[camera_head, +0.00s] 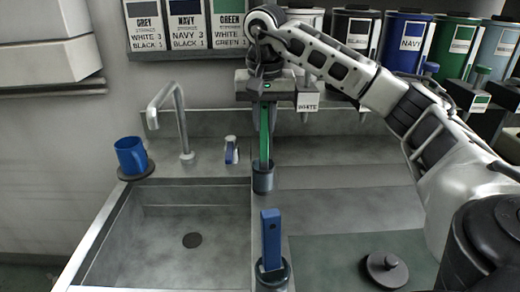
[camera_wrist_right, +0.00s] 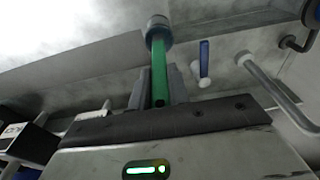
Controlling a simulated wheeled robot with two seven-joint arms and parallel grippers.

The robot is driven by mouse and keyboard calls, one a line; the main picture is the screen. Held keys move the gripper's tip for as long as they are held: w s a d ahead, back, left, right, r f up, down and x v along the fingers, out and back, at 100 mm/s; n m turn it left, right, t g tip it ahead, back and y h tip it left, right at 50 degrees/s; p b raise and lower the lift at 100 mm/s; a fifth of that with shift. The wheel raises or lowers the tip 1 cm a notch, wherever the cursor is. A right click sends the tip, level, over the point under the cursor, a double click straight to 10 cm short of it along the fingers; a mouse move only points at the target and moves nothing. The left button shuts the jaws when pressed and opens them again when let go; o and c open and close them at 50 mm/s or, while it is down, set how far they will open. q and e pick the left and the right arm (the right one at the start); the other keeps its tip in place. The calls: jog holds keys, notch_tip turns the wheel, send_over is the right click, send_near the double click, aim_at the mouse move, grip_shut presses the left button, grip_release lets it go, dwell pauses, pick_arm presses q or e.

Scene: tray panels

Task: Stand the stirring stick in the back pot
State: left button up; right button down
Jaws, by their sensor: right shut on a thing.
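The green stirring stick (camera_head: 265,135) hangs upright from my right gripper (camera_head: 268,112), which is shut on its upper part. Its lower end meets the mouth of the back pot (camera_head: 263,182), a small dark grey cup on the ledge right of the sink. The end looks to be inside the rim, but its depth is hidden. In the right wrist view the green stick (camera_wrist_right: 159,68) runs from between the fingers (camera_wrist_right: 160,90) to the pot (camera_wrist_right: 158,25). A blue stick (camera_head: 271,240) stands in the front pot (camera_head: 273,278). My left gripper is out of view.
The sink (camera_head: 165,228) with its tap (camera_head: 183,130) lies left of the pots. A blue mug (camera_head: 131,156) stands at the sink's back left corner. A small blue-and-white item (camera_head: 231,150) is behind the sink. A dark round lid (camera_head: 384,268) lies front right. Labelled canisters (camera_head: 407,42) line the back.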

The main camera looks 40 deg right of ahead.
aim_at(264, 140)
jog(key=shift+f, duration=2.6)
jog(key=c, duration=1.3)
grip_release()
jog(key=r, duration=0.4)
jog(key=r+p, duration=0.1)
jog(key=r, duration=0.3)
jog(key=s+a+r+p, duration=0.1)
jog(key=r, duration=0.3)
jog(key=shift+r, duration=0.1)
